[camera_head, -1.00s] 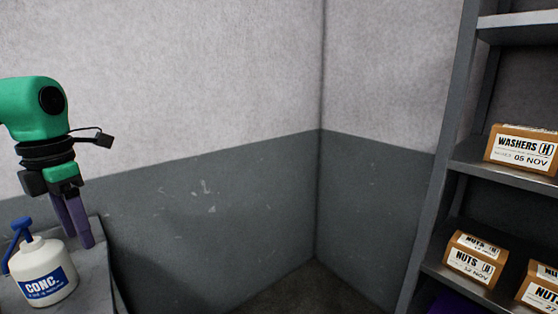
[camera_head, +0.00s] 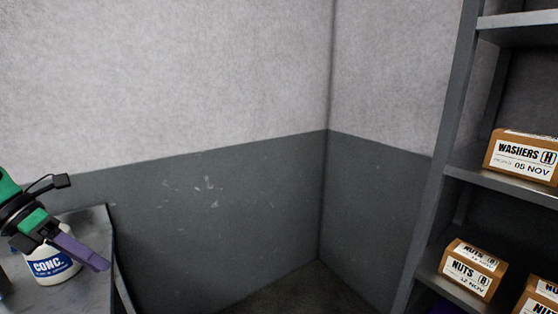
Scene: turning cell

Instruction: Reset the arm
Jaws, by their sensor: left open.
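My left gripper (camera_head: 82,250) shows at the lower left in the head view, on a green and black arm. Its purple fingers point right and slightly down. It is open, and nothing shows between its fingers. It is in front of a white bottle (camera_head: 50,266) with a blue "CONC." label and hides the bottle's upper part. I cannot tell whether the gripper touches the bottle. My right gripper is not in view.
The bottle stands on a grey bench (camera_head: 95,226) at the left. At the right, a grey shelf unit (camera_head: 436,215) holds a "WASHERS" box (camera_head: 522,156), a "NUTS" box (camera_head: 472,270) and another box (camera_head: 538,299). The corner floor (camera_head: 300,290) between them looks clear.

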